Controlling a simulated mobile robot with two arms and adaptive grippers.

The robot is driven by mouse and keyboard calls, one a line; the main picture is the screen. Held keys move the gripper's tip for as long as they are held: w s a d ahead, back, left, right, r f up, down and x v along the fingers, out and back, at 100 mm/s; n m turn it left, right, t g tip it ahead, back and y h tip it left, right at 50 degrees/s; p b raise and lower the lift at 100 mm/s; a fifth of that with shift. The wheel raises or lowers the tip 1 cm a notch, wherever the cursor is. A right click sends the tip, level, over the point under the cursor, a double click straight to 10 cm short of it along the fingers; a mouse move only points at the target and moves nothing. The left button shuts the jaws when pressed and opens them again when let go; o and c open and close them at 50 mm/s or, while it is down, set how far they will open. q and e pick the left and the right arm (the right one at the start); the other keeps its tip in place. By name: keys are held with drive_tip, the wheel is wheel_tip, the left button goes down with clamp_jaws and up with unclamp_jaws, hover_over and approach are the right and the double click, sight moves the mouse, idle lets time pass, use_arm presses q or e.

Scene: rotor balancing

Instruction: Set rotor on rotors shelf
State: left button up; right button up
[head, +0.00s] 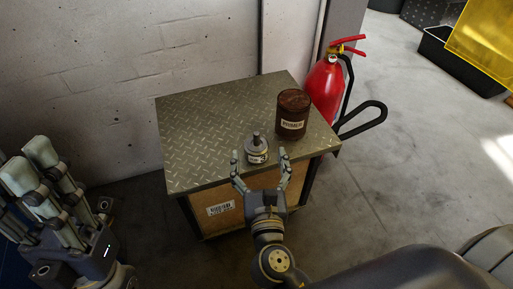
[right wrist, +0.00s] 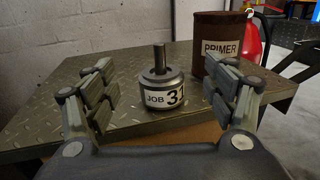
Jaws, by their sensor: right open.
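The rotor (head: 256,150), a small grey metal cylinder with a shaft on top, stands upright on the diamond-plate top of a cabinet (head: 205,120), near its front edge. In the right wrist view the rotor (right wrist: 160,88) has a white label reading "JOB 3" and a further, partly cut digit. My right gripper (head: 261,168) is open and empty at the cabinet's front edge. Its fingers point at the rotor, one to each side and short of it. My left gripper (head: 45,185) is at the far left, away from the cabinet; its opening is unclear. I cannot identify a rotors shelf.
A brown can (head: 292,115) labelled "PRIMER" stands behind and right of the rotor, close to it. A red fire extinguisher (head: 326,85) stands beyond the cabinet's right side. A wall is behind. The cabinet top's left part is clear, and floor is open at right.

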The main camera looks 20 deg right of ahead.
sight(256, 141)
drive_tip(key=shift+x, duration=0.85)
drive_tip(key=x, duration=0.1)
drive_tip(key=b+x, duration=0.1)
drive_tip(key=x, duration=0.2)
drive_tip(key=shift+w+f+b, duration=0.3)
drive_tip(key=shift+w+b, duration=0.1)
drive_tip(key=shift+w+d, duration=0.1)
drive_tip(key=shift+w, duration=0.15)
drive_tip(key=shift+c, duration=0.4)
clamp_jaws()
drive_tip(key=shift+r, duration=0.2)
